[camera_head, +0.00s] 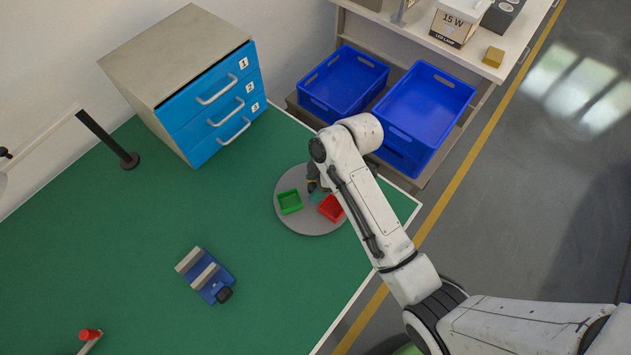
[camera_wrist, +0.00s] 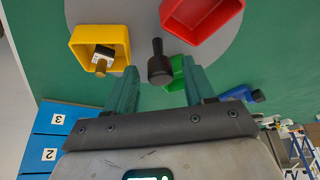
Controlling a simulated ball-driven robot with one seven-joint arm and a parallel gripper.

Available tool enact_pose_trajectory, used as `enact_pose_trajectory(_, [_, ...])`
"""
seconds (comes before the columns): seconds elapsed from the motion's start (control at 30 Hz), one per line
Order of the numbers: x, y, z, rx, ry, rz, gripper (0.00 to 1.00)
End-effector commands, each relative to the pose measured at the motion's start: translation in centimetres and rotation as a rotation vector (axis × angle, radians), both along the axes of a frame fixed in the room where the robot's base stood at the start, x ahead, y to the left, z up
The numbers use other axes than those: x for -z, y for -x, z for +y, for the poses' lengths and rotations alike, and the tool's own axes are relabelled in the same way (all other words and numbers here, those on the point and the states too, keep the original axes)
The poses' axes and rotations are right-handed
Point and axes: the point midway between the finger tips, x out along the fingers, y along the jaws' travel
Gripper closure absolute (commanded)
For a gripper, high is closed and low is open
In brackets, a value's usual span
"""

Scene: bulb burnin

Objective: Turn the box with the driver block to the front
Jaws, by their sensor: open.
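A round grey turntable (camera_head: 296,222) on the green table bears small open boxes. The green box (camera_head: 290,201) is at its left and the red box (camera_head: 331,208) at its right in the head view. In the wrist view the yellow box (camera_wrist: 118,38) holds a small black and white block with a brass-coloured end (camera_wrist: 103,58), which looks like the driver block. The red box (camera_wrist: 200,18) is empty there, and the green box (camera_wrist: 176,75) is partly hidden. A black knob (camera_wrist: 158,62) stands between the boxes. My gripper (camera_wrist: 160,75) is open, its fingers either side of the knob, gripping nothing.
A blue vise (camera_head: 208,276) sits on the table to the front left. A drawer cabinet (camera_head: 180,55) stands behind the turntable. Blue crates (camera_head: 345,80) lie on a shelf at the back right. The table between vise and turntable is clear.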

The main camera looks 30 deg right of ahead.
Motion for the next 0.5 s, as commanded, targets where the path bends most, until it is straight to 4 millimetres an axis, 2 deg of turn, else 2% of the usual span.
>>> enact_pose_trajectory(0.23, [0.10,0.00,0.03,0.000,0.000,0.000,0.46])
enact_pose_trajectory(0.5, [0.08,0.01,0.03,0.000,0.000,0.000,0.71])
